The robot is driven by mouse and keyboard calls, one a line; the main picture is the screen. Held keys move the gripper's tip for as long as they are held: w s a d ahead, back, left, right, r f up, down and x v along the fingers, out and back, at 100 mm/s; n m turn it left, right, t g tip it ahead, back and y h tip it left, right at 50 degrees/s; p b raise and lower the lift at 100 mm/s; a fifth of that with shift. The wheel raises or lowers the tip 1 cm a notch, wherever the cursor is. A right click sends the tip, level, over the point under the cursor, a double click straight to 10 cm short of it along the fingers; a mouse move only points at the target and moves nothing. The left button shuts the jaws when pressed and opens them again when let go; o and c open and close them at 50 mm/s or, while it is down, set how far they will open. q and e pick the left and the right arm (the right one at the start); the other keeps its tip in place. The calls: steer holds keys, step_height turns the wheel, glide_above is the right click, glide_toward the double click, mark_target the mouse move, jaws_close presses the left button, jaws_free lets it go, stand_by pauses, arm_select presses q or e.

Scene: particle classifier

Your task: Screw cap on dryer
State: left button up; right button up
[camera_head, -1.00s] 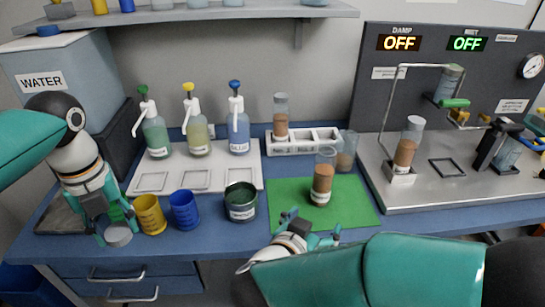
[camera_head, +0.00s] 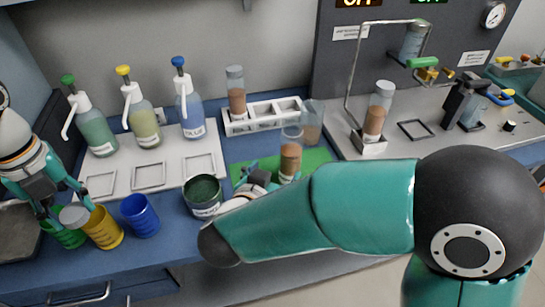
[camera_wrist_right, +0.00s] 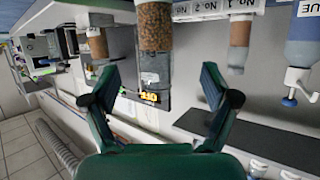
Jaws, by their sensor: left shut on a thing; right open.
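A small grey cap (camera_head: 73,216) is at the fingertips of my left gripper (camera_head: 66,208), which is shut on it. The cap is beside the yellow cup and above the green cup. A clear tube with brown granules (camera_head: 290,160) stands upright on the green mat (camera_head: 318,158). My right gripper (camera_head: 268,178) is open by this tube, partly hidden by my right arm. In the right wrist view, a tube with granules (camera_wrist_right: 155,28) is beyond the gap between the open fingers (camera_wrist_right: 158,85). I cannot tell which thing is the dryer.
Green (camera_head: 68,239), yellow (camera_head: 103,228) and blue (camera_head: 140,215) cups and a dark green container (camera_head: 203,196) line the front. Pump bottles (camera_head: 145,115) stand behind. A rack (camera_head: 262,117) holds a tube; another stands in a metal holder (camera_head: 368,146) at right.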

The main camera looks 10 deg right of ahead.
mark_target(286, 160)
arm_select(q)
steer(key=shift+f, duration=0.15)
arm_select(e)
steer(key=x, duration=0.6)
steer(key=shift+d, duration=0.1)
steer(key=shift+d+x, duration=0.25)
steer(key=shift+x, duration=2.35)
steer(key=shift+s, duration=0.2)
steer(key=shift+r, duration=0.1)
steer(key=c, duration=1.5)
steer(key=shift+a+r, duration=0.1)
steer(key=shift+r, duration=0.1)
